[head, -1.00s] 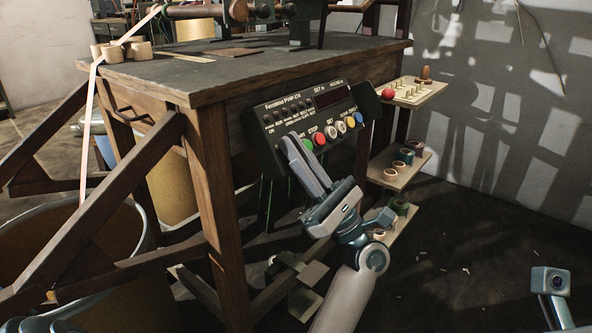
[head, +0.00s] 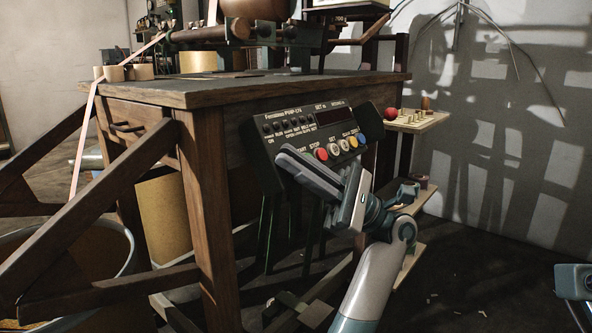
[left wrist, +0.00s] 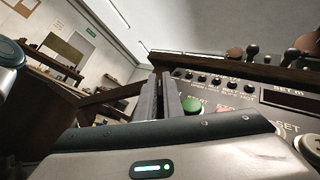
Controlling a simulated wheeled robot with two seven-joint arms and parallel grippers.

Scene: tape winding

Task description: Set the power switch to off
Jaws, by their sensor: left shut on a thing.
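The dark control panel (head: 330,113) is mounted on the front of the wooden workbench, with a row of small toggle switches above coloured buttons. The power switch (head: 268,128) is at the left end of the row, above the word ON; its exact position is too small to tell. My left gripper (head: 283,152) is in front of the panel's lower left, its fingers pointing up and left, below the power switch. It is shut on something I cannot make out. In the left wrist view its fingers (left wrist: 163,95) stand close together beside the green start button (left wrist: 193,104).
The workbench top (head: 235,91) juts out above the panel. A shelf (head: 420,122) with pegs and a red ball stands to the right. Wooden beams (head: 75,225) and a large bin (head: 130,250) are at the left. Part of my right arm shows at the lower right edge.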

